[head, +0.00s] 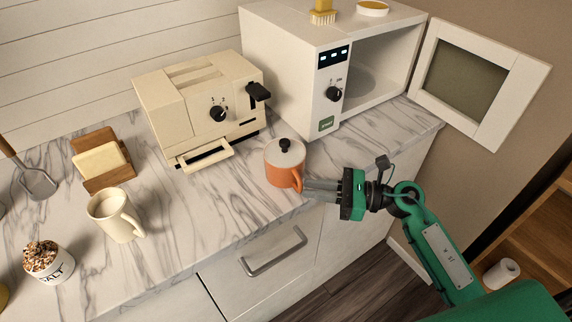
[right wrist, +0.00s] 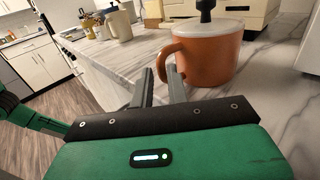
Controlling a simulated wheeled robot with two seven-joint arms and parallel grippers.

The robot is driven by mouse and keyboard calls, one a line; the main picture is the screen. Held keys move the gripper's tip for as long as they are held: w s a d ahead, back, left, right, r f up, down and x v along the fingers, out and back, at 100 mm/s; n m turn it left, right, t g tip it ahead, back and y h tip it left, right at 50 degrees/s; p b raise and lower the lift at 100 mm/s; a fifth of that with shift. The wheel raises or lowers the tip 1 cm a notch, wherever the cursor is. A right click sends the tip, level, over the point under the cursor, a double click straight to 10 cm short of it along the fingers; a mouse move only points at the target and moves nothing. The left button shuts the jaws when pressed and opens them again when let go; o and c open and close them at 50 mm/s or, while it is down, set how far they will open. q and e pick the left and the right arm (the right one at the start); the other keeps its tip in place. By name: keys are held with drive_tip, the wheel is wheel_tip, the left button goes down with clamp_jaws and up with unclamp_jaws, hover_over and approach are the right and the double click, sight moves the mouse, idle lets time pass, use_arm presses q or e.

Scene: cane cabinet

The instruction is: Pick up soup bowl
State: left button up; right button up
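An orange soup bowl (head: 284,172) with a pale lid and black knob sits on the marble counter near its front edge. Its handle faces my right gripper. The bowl also shows large in the right wrist view (right wrist: 215,58), with its handle just beyond the fingertips. My right gripper (head: 307,187) comes in from the right, its grey fingers parted and close to the handle. In the right wrist view a gap shows between the fingers (right wrist: 160,78). I cannot tell whether they touch the handle. My left gripper is not in view.
A toaster (head: 190,105) stands behind left of the bowl. A microwave (head: 300,60) with its door (head: 470,80) swung open stands behind right. A cream mug (head: 112,222), salt jar (head: 50,265) and wooden holder (head: 110,180) are further left. A drawer handle (head: 275,257) juts out below the counter.

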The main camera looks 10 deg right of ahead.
sight(288, 169)
drive_tip(key=p+x, duration=0.2)
drive_tip(key=x, duration=0.2)
drive_tip(key=shift+w+a, duration=0.25)
drive_tip(key=shift+a, duration=0.1)
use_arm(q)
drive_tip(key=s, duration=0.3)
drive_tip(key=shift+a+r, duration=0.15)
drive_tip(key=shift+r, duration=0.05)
use_arm(e)
drive_tip(key=shift+w+a+f, duration=0.1)
drive_tip(key=shift+a, duration=0.2)
drive_tip(key=shift+c, duration=0.3)
clamp_jaws()
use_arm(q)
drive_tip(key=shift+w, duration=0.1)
